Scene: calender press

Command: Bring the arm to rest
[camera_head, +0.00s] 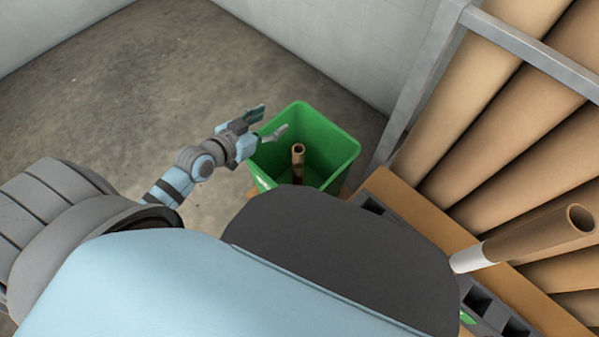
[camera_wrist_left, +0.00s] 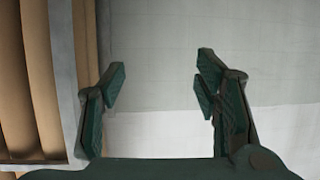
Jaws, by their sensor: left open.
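My left arm comes in from the left in the head view, and its gripper (camera_head: 270,122) is at the upper left rim of a green bin (camera_head: 333,150). The gripper is open and empty. In the left wrist view, the two fingers of the left gripper (camera_wrist_left: 160,90) stand wide apart with only a pale wall between them. A brown cardboard tube (camera_head: 298,162) stands upright inside the bin, apart from the gripper. My right gripper is not in view.
Large brown rolls (camera_head: 500,110) lie in a grey metal frame (camera_head: 425,85) at the right. A loose tube with a white end (camera_head: 535,236) sticks up near a brown board (camera_head: 405,205). Bare concrete floor (camera_head: 130,85) is free at the left, with pale walls behind.

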